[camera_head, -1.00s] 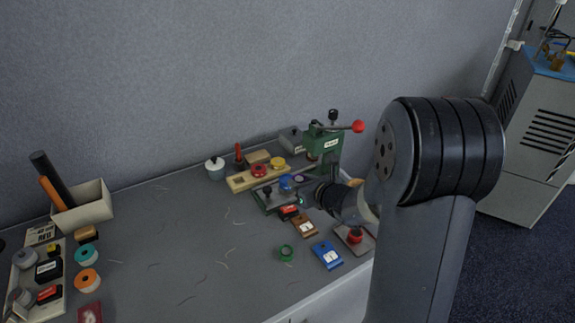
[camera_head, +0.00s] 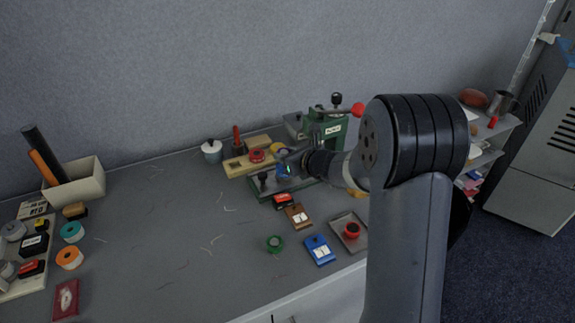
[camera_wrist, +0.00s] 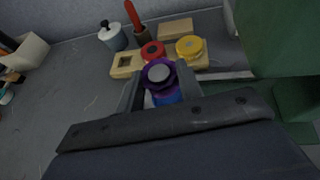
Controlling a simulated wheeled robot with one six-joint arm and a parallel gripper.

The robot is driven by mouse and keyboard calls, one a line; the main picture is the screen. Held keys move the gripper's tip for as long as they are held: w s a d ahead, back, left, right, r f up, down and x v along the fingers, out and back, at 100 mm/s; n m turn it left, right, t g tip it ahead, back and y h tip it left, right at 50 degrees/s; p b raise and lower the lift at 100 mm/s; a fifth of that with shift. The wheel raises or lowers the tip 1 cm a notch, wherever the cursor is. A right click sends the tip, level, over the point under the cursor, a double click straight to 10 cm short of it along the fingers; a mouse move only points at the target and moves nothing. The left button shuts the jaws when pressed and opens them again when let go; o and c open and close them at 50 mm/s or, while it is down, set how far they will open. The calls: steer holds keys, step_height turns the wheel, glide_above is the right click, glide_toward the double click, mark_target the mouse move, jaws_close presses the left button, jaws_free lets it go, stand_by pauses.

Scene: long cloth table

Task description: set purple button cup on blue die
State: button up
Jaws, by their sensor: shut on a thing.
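The purple button cup (camera_wrist: 159,74), a purple ring with a grey button in its middle, is between the two fingers of my gripper (camera_wrist: 160,88) in the wrist view. My gripper is shut on it. The blue die (camera_wrist: 168,98) shows just below the cup in the wrist view, partly hidden by the cup and fingers. In the head view the blue die (camera_head: 283,171) is on the green press base, with my gripper (camera_head: 290,163) at it from the right. I cannot tell whether cup and die touch.
The green press (camera_head: 326,131) with a red-knobbed lever stands close behind my gripper. A wooden rack (camera_head: 236,165) with red and yellow cups lies behind the die. A red block, brown block and blue block (camera_head: 319,249) lie in front. The table's middle left is mostly clear.

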step_height(320, 180, down, 3)
steer(key=shift+f, duration=0.1)
steer(key=shift+s+f+b, duration=0.25)
steer(key=shift+f+b, duration=0.5)
steer(key=shift+b, duration=0.25)
steer(key=o, duration=0.9)
steer(key=shift+c, duration=0.2)
steer(key=shift+o, duration=0.6)
steer(key=shift+w+r+p, duration=0.1)
steer(key=shift+r+p, duration=0.55)
steer(key=shift+p, duration=0.3)
steer(key=v, duration=1.2)
steer(key=shift+w, duration=0.15)
steer(key=shift+r, duration=0.15)
